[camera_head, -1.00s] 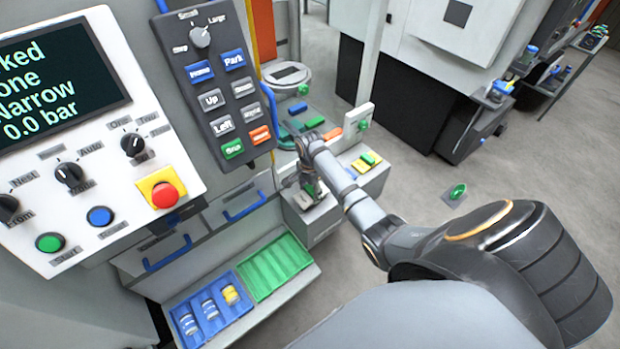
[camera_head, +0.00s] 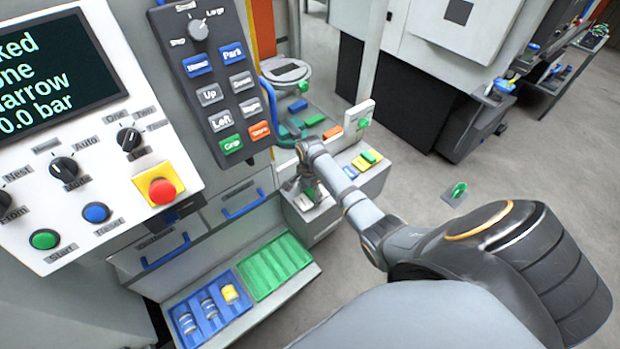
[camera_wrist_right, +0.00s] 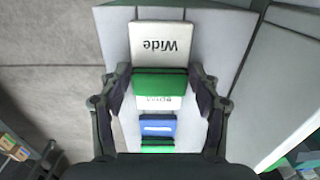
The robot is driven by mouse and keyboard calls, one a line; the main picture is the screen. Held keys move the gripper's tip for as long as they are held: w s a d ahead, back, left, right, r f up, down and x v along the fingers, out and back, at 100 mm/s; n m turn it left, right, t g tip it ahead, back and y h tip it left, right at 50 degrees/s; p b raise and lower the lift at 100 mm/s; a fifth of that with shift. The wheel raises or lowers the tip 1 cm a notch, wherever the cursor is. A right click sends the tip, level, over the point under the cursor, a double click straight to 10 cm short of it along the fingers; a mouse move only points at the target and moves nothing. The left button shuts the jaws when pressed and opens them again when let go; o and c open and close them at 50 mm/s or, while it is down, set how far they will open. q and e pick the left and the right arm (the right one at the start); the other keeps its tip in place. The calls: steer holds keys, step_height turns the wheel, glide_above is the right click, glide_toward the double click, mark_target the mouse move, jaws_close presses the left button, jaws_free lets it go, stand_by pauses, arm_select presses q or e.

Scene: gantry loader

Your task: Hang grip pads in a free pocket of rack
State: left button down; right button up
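My right gripper (camera_head: 312,192) is low over a grey block (camera_head: 318,222) beside the counter in the head view. In the right wrist view its fingers (camera_wrist_right: 160,80) stand on both sides of a green pad piece (camera_wrist_right: 160,84) and appear to touch its edges. The piece looks nearer the camera than the blue piece (camera_wrist_right: 157,126) and green piece (camera_wrist_right: 157,146) below it. A white plate reading "Wide" (camera_wrist_right: 163,45) lies just beyond it on a grey surface; a second white label is partly covered. I cannot tell the rack's pockets apart. My left gripper is not in view.
A control panel (camera_head: 60,225) and a button pendant (camera_head: 210,100) fill the left side. Blue (camera_head: 238,318) and green (camera_head: 292,250) trays lie below. Yellow and green pieces (camera_head: 366,158) sit on the counter right of my arm. The floor to the right is mostly clear.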

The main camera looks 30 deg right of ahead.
steer(key=o, duration=0.3)
step_height(320, 180, up, 12)
stand_by(0.5)
steer(key=shift+s+f, duration=0.1)
stand_by(0.5)
